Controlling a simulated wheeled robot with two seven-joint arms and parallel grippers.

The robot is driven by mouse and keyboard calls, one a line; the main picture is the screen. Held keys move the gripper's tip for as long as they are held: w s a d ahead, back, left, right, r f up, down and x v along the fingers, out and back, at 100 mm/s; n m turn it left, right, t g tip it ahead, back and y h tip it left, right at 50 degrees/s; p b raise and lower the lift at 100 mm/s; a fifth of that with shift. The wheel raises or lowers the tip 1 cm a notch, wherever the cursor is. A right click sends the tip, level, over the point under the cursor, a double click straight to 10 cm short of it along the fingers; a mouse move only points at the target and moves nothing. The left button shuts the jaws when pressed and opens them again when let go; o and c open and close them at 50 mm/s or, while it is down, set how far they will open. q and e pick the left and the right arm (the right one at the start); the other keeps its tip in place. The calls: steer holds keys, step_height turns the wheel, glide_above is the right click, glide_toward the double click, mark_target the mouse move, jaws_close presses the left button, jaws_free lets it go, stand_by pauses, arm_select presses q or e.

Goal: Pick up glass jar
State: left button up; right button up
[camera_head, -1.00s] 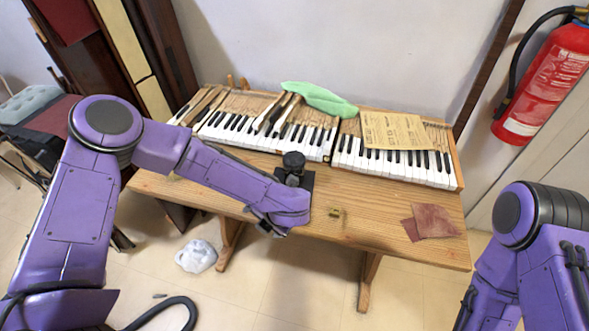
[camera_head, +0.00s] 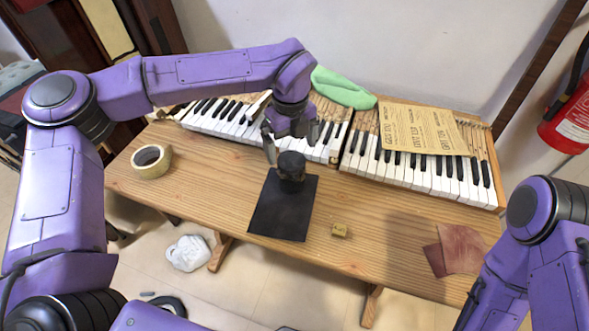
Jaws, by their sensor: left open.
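The glass jar (camera_head: 291,172) looks like a small dark cylinder with a black top. It stands upright on a black square sheet (camera_head: 283,215) on the wooden table. My left gripper (camera_head: 290,146) is open and points down at the jar's far side, close to its top. One finger shows to the left of the jar's top. The other finger is hard to make out, and I cannot tell whether either touches the jar. Of my right arm only links show at the lower right, and its gripper is out of view.
A tape roll (camera_head: 151,161) lies at the table's left. Piano keys (camera_head: 420,176), a green cloth (camera_head: 342,88) and a printed paper (camera_head: 422,128) are along the back.

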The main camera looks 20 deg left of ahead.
mark_target(291, 170)
arm_select(q)
steer(key=f, duration=0.2)
steer(key=f+p, duration=0.1)
steer(key=f, duration=0.4)
steer(key=shift+s+d+f+p, duration=0.15)
steer(key=shift+s+f+p, duration=0.2)
steer(key=shift+f+p, duration=0.05)
steer(key=shift+f, duration=0.25)
steer(key=c, duration=1.4)
